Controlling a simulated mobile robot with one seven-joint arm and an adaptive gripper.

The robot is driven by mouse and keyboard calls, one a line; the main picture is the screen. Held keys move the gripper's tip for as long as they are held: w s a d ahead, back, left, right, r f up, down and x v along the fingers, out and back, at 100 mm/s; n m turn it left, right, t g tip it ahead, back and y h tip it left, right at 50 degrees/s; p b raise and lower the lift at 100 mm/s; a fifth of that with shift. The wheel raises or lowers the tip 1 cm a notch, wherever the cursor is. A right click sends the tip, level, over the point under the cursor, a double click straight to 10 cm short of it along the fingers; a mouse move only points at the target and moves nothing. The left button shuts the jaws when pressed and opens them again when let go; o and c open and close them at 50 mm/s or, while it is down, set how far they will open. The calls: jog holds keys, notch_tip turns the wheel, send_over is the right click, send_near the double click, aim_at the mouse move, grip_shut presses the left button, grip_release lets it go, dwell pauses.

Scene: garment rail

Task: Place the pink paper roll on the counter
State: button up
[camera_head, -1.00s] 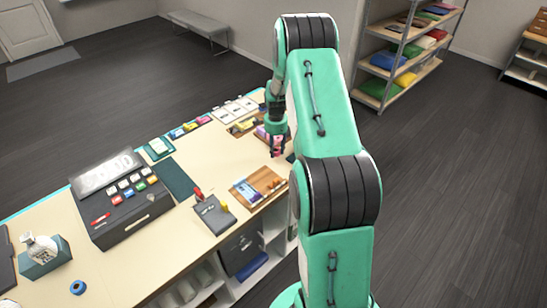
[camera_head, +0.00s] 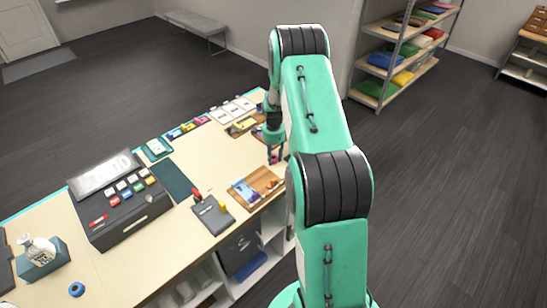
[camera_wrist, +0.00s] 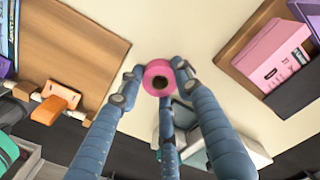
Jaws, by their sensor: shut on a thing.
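The pink paper roll (camera_wrist: 158,67) shows in the wrist view, end-on with its dark core facing the camera. My gripper (camera_wrist: 158,82) has its blue-grey fingers closed around the roll. Cream counter surface (camera_wrist: 180,25) shows behind the roll; I cannot tell from this view whether the roll touches it. In the head view my gripper (camera_head: 275,155) points down over the counter (camera_head: 212,150) near its right edge, and only a small bit of pink shows between the fingers.
A black box with coloured buttons (camera_head: 115,212) and a dark notepad (camera_head: 213,216) stand further left. In the wrist view, a wooden tray with pink boxes (camera_wrist: 275,52) is at the right.

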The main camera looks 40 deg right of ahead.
aim_at(273, 157)
jog(key=shift+f, duration=0.1)
jog(key=o, duration=1)
notch_tip(273, 157, up, 12)
jog(key=shift+r, duration=0.15)
dwell(0.3)
dwell(0.3)
